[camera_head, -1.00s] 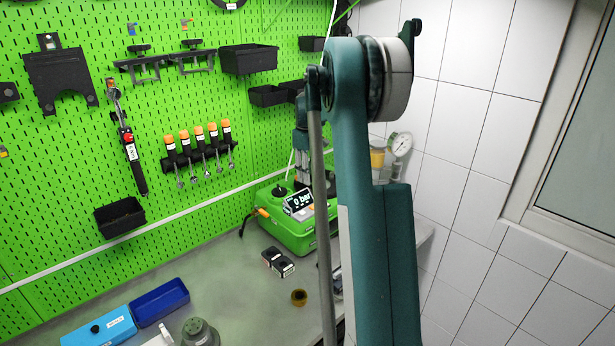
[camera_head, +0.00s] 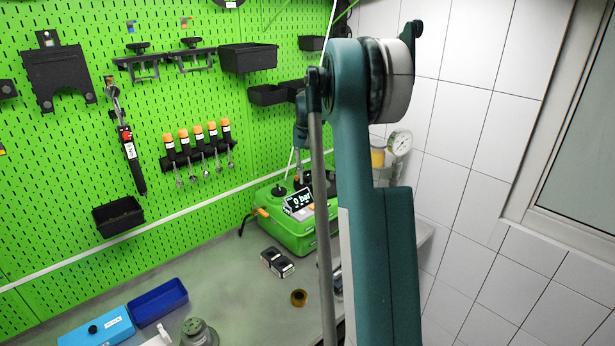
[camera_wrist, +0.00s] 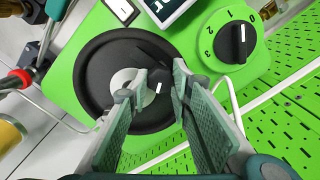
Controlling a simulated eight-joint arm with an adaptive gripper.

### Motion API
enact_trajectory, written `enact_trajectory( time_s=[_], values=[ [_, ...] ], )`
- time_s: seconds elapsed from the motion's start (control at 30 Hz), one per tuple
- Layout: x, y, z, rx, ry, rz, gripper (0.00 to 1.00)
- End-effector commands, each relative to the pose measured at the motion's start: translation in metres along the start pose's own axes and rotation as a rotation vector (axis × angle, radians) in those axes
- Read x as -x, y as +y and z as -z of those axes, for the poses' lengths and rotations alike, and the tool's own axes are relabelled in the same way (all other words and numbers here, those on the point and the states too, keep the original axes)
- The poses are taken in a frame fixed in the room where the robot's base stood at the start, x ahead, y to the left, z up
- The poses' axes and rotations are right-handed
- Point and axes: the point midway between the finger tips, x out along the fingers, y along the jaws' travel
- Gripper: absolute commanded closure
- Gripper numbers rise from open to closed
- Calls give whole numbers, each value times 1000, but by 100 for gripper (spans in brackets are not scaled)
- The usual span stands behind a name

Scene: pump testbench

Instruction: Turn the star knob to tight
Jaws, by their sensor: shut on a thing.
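The black star knob (camera_wrist: 160,83) shows in the wrist view between my fingertips, over a silver disc (camera_wrist: 122,80) in a round black dish (camera_wrist: 92,72). A white mark shows on the knob; my fingers hide much of its outline. My gripper (camera_wrist: 157,96) is shut on it, one finger on each side. The dish belongs to the green pump unit (camera_head: 290,232), seen in the head view behind my arm. There the arm hides much of my gripper and the knob cannot be made out.
A black dial (camera_wrist: 234,38) numbered 0 to 3 sits right of the dish, with a display (camera_wrist: 165,8) nearby. In the head view the display (camera_head: 299,200) reads 0 bar. A pressure gauge (camera_head: 399,142) is at right. Batteries (camera_head: 277,262) and a tape roll (camera_head: 298,297) lie on the bench.

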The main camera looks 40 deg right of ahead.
Motion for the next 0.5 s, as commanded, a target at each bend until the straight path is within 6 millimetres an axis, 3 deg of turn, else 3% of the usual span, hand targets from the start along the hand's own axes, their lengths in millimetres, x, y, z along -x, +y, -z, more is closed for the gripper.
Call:
enact_trajectory(
  time_s=[0.5],
  values=[
    [0, 1, 0, -488, 1, 1, 90]
  ],
)
